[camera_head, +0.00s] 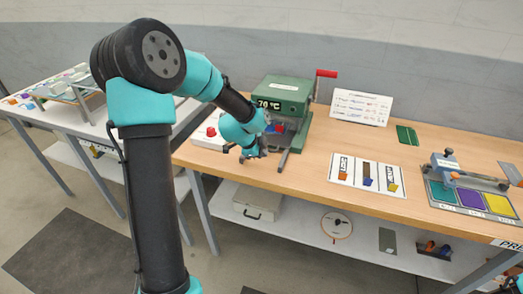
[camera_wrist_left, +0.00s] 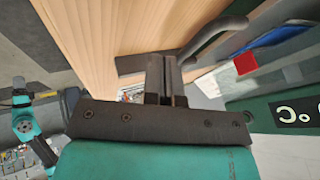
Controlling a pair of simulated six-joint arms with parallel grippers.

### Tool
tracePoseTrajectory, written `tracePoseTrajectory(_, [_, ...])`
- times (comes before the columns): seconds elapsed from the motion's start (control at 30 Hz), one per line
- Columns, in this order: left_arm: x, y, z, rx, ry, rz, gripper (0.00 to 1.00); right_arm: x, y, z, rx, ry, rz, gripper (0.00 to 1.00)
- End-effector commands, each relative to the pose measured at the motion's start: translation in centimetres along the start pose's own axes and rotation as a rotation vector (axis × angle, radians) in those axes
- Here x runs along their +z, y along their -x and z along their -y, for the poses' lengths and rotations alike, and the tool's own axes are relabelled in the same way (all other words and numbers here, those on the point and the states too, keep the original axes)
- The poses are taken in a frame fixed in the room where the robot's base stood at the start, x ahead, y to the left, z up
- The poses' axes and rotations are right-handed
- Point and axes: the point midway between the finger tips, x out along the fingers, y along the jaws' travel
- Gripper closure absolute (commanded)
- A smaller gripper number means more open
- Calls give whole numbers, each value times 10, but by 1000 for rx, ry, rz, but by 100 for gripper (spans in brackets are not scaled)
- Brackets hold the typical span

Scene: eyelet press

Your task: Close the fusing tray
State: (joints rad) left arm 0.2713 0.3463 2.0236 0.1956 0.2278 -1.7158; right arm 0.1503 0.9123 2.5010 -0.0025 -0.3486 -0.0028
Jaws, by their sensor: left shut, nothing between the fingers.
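The green fusing press (camera_head: 285,95) stands at the back of the wooden table, its display reading 70 °C. Its grey tray (camera_wrist_left: 275,80) sticks out at the front, with a blue piece (camera_wrist_left: 275,38) and a red piece (camera_wrist_left: 246,63) on it. A dark curved handle (camera_wrist_left: 212,32) shows beside the tray in the left wrist view. My left gripper (camera_head: 256,152) is in front of the press, by the tray's front end. Its fingers (camera_wrist_left: 166,78) are shut and empty, close to the handle; contact cannot be told. My right gripper is not discernible.
A red-knobbed lever (camera_head: 326,74) rises at the press's right. A white card with coloured pieces (camera_head: 367,175) lies right of it, then a grey fixture (camera_head: 468,176) with coloured panels. The wood between press and card is clear. A side table (camera_head: 65,105) stands left.

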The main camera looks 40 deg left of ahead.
Motion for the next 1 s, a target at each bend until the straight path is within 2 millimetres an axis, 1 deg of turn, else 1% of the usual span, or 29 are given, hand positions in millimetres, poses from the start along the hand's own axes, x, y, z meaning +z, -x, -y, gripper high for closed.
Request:
tracePoseTrajectory(0.07, [-6,7,-12,6,-6,-4,100,0,0,0,0,0,0,39])
tracePoseTrajectory(0.4, [-5,63,-11,5,-3,-4,100,0,0,0,0,0,0,39])
tracePoseTrajectory(0.6, [-5,92,-12,8,-4,-4,100,0,0,0,0,0,0,39])
tracePoseTrajectory(0.7, [-5,100,-12,9,-4,-4,100,0,0,0,0,0,0,39])
tracePoseTrajectory(0.8, [-5,104,-12,11,-3,-4,100,0,0,0,0,0,0,39])
tracePoseTrajectory(1.0, [-5,105,-12,11,-3,-4,100,0,0,0,0,0,0,39])
